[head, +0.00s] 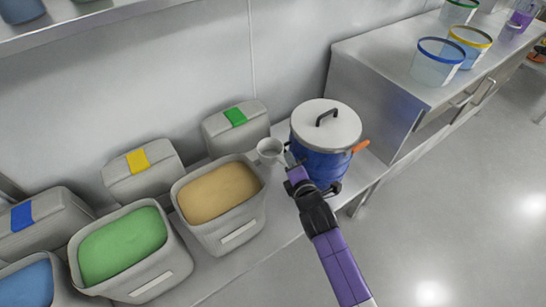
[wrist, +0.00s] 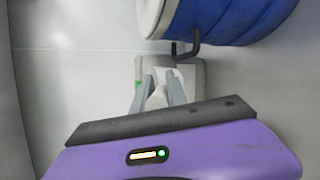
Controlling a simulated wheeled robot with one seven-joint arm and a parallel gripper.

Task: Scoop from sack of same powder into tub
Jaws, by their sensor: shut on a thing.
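My gripper (head: 288,165) is shut on the handle of a pale grey scoop (head: 270,150). The scoop's cup is raised near the right rim of the sack of tan powder (head: 218,190), and the inside looks grey with no coloured powder visible. In the wrist view the fingers (wrist: 157,92) close on a whitish handle (wrist: 158,90); the cup is hidden. A sack of green powder (head: 122,243) stands left of the tan one, and a sack of blue powder (head: 26,284) is at the lower left corner. Tubs with a blue rim (head: 435,66), yellow rim (head: 468,45) and green rim (head: 458,12) stand on the right-hand bench.
A blue drum (head: 318,165) with a grey lid stands just beyond and beside my gripper. Closed grey containers with green (head: 235,117), yellow (head: 139,161) and blue (head: 22,216) labels line the wall. A shelf (head: 90,22) overhangs the upper left. Floor is clear at right.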

